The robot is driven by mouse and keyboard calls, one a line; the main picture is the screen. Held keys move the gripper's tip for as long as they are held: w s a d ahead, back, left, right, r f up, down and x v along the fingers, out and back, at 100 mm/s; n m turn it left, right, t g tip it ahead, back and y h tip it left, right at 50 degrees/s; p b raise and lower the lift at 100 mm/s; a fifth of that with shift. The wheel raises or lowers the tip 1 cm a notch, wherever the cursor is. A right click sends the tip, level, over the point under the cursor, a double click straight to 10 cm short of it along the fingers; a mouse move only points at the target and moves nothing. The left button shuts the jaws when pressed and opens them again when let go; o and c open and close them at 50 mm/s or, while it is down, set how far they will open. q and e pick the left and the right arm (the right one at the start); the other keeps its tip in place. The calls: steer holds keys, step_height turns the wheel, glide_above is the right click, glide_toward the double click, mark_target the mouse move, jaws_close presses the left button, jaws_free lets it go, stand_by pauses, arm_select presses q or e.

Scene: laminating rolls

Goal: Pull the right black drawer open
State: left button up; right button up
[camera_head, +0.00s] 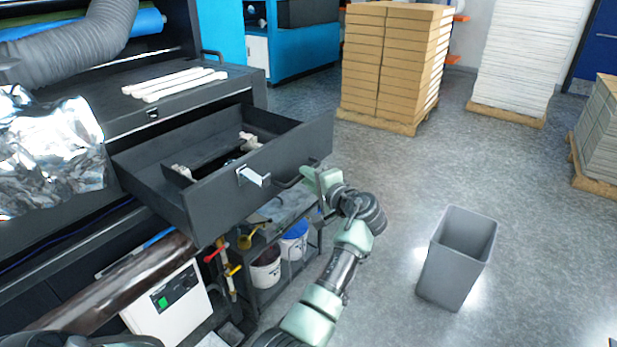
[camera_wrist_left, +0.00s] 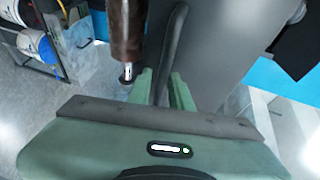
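The right black drawer (camera_head: 225,185) stands pulled out from the dark machine in the head view, with its inside exposed. A dark bar handle (camera_head: 288,184) runs along its front; it also shows in the left wrist view (camera_wrist_left: 168,50). My left gripper (camera_head: 312,179) is at the right end of this handle. In the left wrist view, the two green fingers (camera_wrist_left: 160,88) lie on either side of the bar and appear closed on it.
Light metal parts lie in the drawer. A rack with buckets (camera_head: 293,242) stands below it. A brown roll (camera_head: 125,280) sticks out at lower left. A grey bin (camera_head: 458,258) stands on the right. Stacked boxes (camera_head: 392,62) are behind. The floor between is clear.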

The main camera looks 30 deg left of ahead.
arm_select(q)
steer(key=shift+o, duration=0.5)
steer(key=shift+a, duration=0.1)
steer(key=b+v, duration=0.2)
steer(key=v, duration=0.5)
steer(key=shift+d, duration=0.35)
steer(key=shift+s, duration=0.15)
